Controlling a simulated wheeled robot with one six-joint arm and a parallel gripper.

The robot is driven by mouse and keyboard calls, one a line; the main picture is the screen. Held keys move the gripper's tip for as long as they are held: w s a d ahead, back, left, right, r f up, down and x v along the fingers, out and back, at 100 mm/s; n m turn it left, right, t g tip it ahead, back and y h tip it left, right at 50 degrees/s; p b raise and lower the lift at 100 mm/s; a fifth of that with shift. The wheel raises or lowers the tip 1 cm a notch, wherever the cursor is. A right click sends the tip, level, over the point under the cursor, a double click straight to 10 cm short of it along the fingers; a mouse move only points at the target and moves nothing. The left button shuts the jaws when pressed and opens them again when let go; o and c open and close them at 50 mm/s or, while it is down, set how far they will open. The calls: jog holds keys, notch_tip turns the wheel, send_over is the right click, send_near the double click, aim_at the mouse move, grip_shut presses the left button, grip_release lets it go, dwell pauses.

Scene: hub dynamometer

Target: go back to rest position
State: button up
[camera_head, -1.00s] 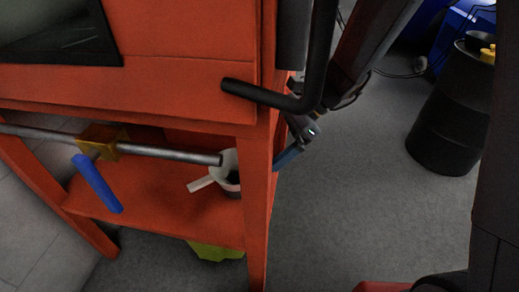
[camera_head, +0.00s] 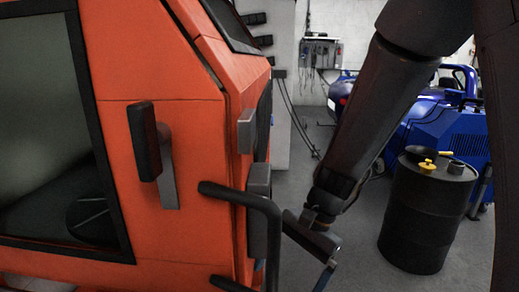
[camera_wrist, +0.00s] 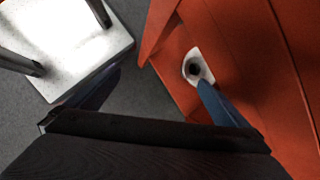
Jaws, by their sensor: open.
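My gripper (camera_wrist: 160,78) is open in the wrist view, with its two blue fingers wide apart and grey floor showing between them. In the head view part of my gripper (camera_head: 318,250) hangs low beside the orange machine (camera_head: 165,75), and its lower end is cut off or hidden. My dark arm comes down to it from the upper right. In the wrist view a white cup-like thing (camera_wrist: 208,73) with a dark inside sits by the orange structure, close to the tip of the right finger. I cannot tell whether they touch.
A bent black handle (camera_head: 240,197) sticks out from the machine close to my gripper. A black barrel (camera_head: 424,225) with yellow items on top stands at the right, before a blue machine (camera_head: 420,140). A white square surface (camera_wrist: 85,68) lies at upper left in the wrist view.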

jog(key=s+d+r+n+h+p, duration=0.1)
jog(key=s+d+r+n+p, duration=0.2)
jog(key=r+p, duration=0.3)
jog(key=s+d+r+n+t+h+p, duration=0.1)
jog(key=s+d+r+n+h+p, duration=0.1)
jog(key=d+r+p, duration=0.4)
jog(key=s+d+r+n+t+h+p, duration=0.1)
jog(key=s+d+r+n+p, duration=0.2)
jog(key=r, duration=0.7)
jog(key=s+d+p, duration=0.2)
jog(key=p, duration=0.2)
jog(key=shift+r+n+h, duration=0.15)
jog(key=shift+n+h, duration=0.25)
